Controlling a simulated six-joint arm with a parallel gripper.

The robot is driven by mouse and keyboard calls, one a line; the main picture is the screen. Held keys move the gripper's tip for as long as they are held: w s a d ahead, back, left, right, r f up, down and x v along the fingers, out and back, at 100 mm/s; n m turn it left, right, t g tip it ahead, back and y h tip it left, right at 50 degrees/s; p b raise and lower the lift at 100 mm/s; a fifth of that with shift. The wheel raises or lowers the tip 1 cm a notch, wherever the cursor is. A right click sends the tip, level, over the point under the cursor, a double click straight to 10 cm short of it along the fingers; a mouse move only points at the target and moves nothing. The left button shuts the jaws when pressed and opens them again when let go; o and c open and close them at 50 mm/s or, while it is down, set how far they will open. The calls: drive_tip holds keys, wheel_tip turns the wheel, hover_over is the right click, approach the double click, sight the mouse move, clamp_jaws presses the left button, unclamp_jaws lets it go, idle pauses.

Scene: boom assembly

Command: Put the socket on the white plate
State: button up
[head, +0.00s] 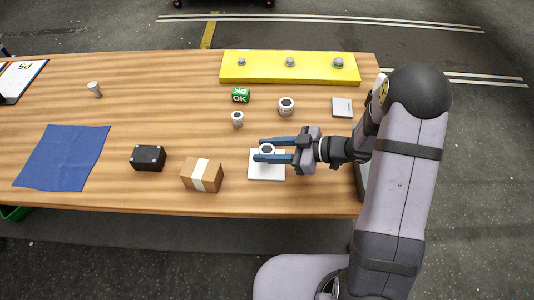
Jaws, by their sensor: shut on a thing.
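My gripper (260,150) reaches in from the right over the white plate (256,174). Its two blue fingers are shut on a socket (267,149), a small metal ring with a dark opening facing up. The socket is over the upper part of the plate; I cannot tell whether it touches the plate. The fingers hide its sides. Two other socket-like metal pieces stand on the table behind the plate, a smaller one (237,119) and a wider one (286,106).
A cardboard box (202,175) and a black box (148,158) stand left of the plate. A blue cloth (62,157) lies at left.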

drive_tip(key=shift+f, duration=1.15)
drive_tip(key=shift+f, duration=0.15)
drive_tip(key=o, duration=1.2)
drive_tip(key=b+v, duration=0.1)
drive_tip(key=v, duration=0.4)
drive_tip(key=shift+d+r, duration=0.15)
drive_tip(key=shift+r, duration=0.15)
wheel_tip(320, 180, up, 7)
drive_tip(key=shift+f+b, duration=0.15)
drive_tip(key=shift+b, duration=0.15)
